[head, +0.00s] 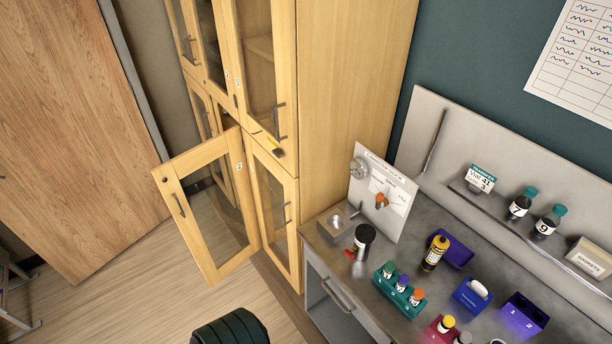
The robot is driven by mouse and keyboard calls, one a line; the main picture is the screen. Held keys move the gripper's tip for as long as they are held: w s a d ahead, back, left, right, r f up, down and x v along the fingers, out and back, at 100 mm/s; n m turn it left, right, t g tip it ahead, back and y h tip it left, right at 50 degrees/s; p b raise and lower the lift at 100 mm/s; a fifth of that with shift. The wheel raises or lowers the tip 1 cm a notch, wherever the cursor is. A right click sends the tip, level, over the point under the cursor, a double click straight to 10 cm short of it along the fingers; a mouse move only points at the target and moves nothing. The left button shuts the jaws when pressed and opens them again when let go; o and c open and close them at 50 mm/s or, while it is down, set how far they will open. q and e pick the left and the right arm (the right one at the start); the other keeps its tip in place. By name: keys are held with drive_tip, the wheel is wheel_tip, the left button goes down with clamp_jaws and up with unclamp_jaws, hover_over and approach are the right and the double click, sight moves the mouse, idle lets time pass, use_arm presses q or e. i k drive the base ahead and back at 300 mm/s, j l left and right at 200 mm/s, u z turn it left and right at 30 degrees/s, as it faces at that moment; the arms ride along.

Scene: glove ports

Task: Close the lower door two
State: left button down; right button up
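A tall light-wood cabinet (358,90) with glass-panelled doors stands in the middle of the head view. One lower door (222,258) stands wide open, swung out over the floor. Its handle (179,205) is near its free left edge, and a small white label sits near its right edge, too small to read. The lower door (292,246) to its right looks shut. The upper doors (285,60) above look shut. Neither of my grippers shows in this view.
A grey bench (408,330) with bottles, coloured holders and a white panel (383,190) stands right of the cabinet. A dark green ribbed object (232,330) is at the bottom edge. A wooden door (70,130) is at left. Wood floor (130,290) before the open door is clear.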

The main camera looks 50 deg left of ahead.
sight(167, 176)
drive_tip(key=u, duration=2.6)
